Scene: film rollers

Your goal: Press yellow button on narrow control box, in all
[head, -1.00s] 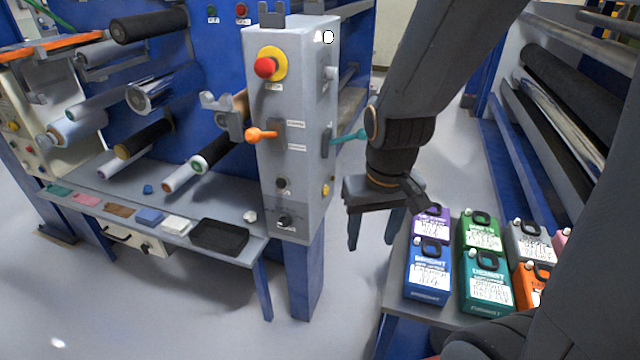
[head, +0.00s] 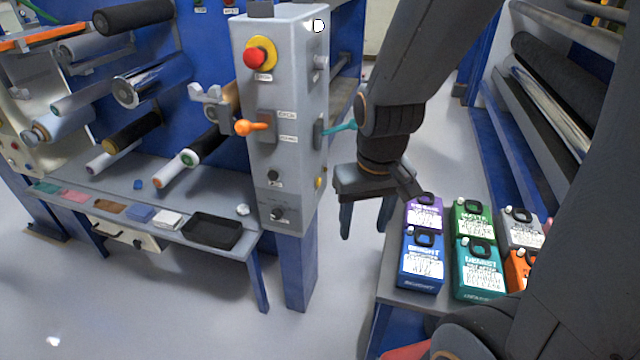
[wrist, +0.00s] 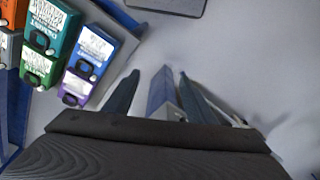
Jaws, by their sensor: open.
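The narrow grey control box (head: 285,120) stands upright on a blue post left of my gripper in the head view. A small yellow button (head: 319,183) sits low on its right side face. A red knob on a yellow ring (head: 257,54) is on its front face. My gripper (head: 364,228) is open and empty, pointing down, right of the box and a little lower than the yellow button, apart from it. In the wrist view the open fingers (wrist: 158,78) show with a blue post (wrist: 163,95) between them in the picture; the button cannot be made out there.
An orange lever (head: 252,127) and a teal lever (head: 340,127) stick out from the box. Colourful labelled canisters (head: 421,262) stand on a low table right of my gripper. A shelf with a black tray (head: 212,231) is at the left. Grey floor is clear below.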

